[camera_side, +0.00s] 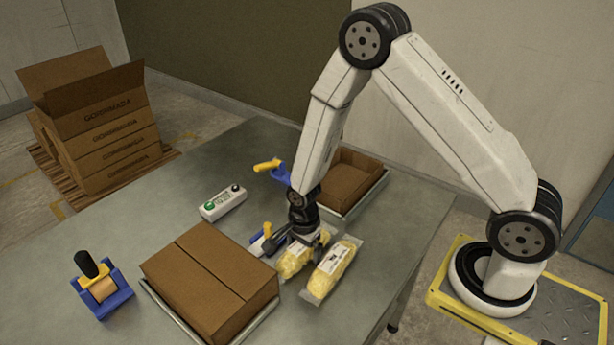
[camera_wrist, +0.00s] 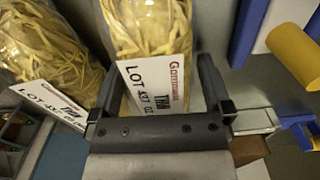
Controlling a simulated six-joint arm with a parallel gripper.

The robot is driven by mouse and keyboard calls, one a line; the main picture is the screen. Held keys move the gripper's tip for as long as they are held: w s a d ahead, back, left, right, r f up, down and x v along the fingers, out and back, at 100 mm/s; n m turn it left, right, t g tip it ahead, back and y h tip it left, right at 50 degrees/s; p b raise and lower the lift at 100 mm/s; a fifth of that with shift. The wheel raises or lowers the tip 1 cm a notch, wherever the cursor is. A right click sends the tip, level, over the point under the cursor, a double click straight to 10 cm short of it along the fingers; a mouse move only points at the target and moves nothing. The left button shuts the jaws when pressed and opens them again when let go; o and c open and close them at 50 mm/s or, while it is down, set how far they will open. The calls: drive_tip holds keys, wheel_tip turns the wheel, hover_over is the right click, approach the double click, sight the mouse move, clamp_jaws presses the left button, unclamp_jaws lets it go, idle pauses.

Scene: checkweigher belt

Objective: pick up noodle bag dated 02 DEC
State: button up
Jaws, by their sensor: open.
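Two clear bags of yellow noodles with white labels lie side by side on the grey table. In the side view, one noodle bag (camera_side: 292,264) is under my gripper (camera_side: 310,240) and the other noodle bag (camera_side: 333,268) is to its right. In the wrist view, my gripper (camera_wrist: 163,68) is open, with one finger on each side of a noodle bag (camera_wrist: 150,30). The other noodle bag (camera_wrist: 40,45), at left, reads LOT 435. I cannot read a date on either.
A closed carton (camera_side: 210,275) stands left of the bags; an open carton (camera_side: 350,180) is behind them. Blue pieces with yellow handles (camera_side: 268,166) stand close to my gripper. A button box (camera_side: 222,203) and a tape dispenser (camera_side: 102,290) are farther left.

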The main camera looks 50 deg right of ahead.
drive_tip(key=c, duration=1.3)
drive_tip(key=shift+r, duration=0.2)
drive_tip(key=shift+r, duration=4.85)
drive_tip(key=shift+d, duration=0.1)
